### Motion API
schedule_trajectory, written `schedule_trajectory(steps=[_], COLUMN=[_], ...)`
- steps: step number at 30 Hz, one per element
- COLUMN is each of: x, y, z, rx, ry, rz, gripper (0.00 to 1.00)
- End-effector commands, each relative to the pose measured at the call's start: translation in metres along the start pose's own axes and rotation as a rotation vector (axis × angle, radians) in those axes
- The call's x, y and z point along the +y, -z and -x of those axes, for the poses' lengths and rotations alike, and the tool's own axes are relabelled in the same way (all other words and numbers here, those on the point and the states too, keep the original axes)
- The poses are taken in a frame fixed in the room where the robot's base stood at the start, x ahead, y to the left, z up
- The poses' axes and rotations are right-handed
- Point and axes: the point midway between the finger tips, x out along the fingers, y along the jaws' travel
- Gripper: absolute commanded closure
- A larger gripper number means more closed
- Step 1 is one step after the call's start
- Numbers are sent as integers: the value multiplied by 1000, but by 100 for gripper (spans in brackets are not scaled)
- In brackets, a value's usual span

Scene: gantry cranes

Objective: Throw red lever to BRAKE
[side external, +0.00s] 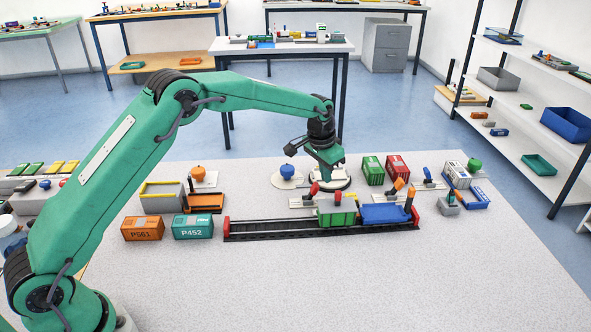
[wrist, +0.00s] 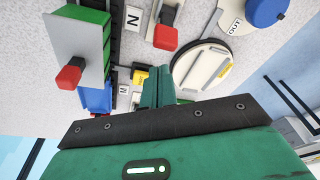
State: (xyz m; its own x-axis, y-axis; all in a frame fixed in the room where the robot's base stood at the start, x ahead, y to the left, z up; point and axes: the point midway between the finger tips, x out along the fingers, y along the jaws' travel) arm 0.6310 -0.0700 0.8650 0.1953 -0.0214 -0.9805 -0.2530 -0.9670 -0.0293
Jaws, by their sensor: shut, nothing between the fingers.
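A red-tipped lever (side external: 313,189) stands behind the green wagon; in the wrist view a red knob (wrist: 165,38) sits on a pale plate. A second red knob (side external: 337,196) shows at the green wagon (side external: 337,214); in the wrist view it juts out (wrist: 68,75) from a grey panel. I cannot tell which position either lever is in, and no BRAKE label is readable. My gripper (side external: 334,176) is shut and empty, pointing down over a round white disc (wrist: 203,65), just behind the levers. In the wrist view its closed fingers (wrist: 158,88) appear near a yellow piece.
A black track (side external: 270,229) carries the green wagon and a blue wagon (side external: 384,214). Orange (side external: 142,228) and teal (side external: 192,227) containers stand left. An orange-tipped lever (side external: 398,184) and a red container (side external: 398,166) are right. The front of the table is clear.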

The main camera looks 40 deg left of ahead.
Motion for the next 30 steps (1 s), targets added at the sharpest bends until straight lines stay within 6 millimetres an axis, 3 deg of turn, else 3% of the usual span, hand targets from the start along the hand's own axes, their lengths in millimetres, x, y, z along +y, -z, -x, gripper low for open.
schedule_trajectory(steps=[11,30], x=[0,1], y=[0,-5], z=[-2,-24], rx=[-1,-2], ry=[0,0], rz=[0,0], gripper=[100,100])
